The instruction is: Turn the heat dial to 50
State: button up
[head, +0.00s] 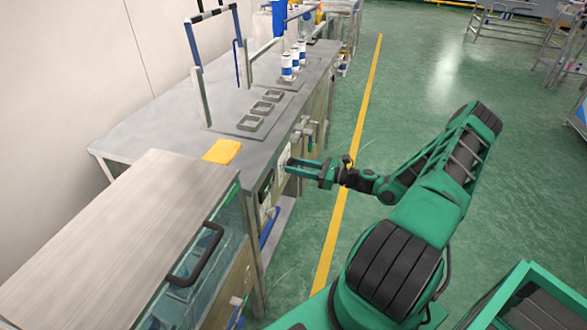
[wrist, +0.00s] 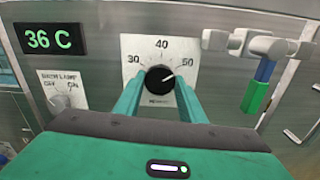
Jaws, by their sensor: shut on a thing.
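The heat dial (wrist: 160,79) is a round black knob on a white plate marked 30, 40 and what looks like 50. In the wrist view its white pointer line aims up and right, close to the right-hand mark. My gripper (wrist: 159,84) is shut on the knob, one green finger on each side. In the head view my gripper (head: 291,166) reaches the front panel of the grey bench, and the dial is hard to make out there. A green display (wrist: 50,39) left of the dial reads 36 C.
A smaller knob with an on/off label (wrist: 59,102) sits left of the dial. Grey fittings with a blue and green handle (wrist: 257,85) stick out at the right. A yellow cloth (head: 222,151) and several small trays lie on the bench top (head: 165,137).

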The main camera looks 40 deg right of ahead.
jog(key=shift+d+f+m, duration=0.1)
jog(key=shift+f+m, duration=0.15)
jog(key=shift+m, duration=0.15)
jog(key=o, duration=1)
jog(key=shift+o, duration=0.2)
jog(key=shift+r, duration=0.1)
jog(key=v, duration=1)
jog(key=shift+s+d, duration=0.25)
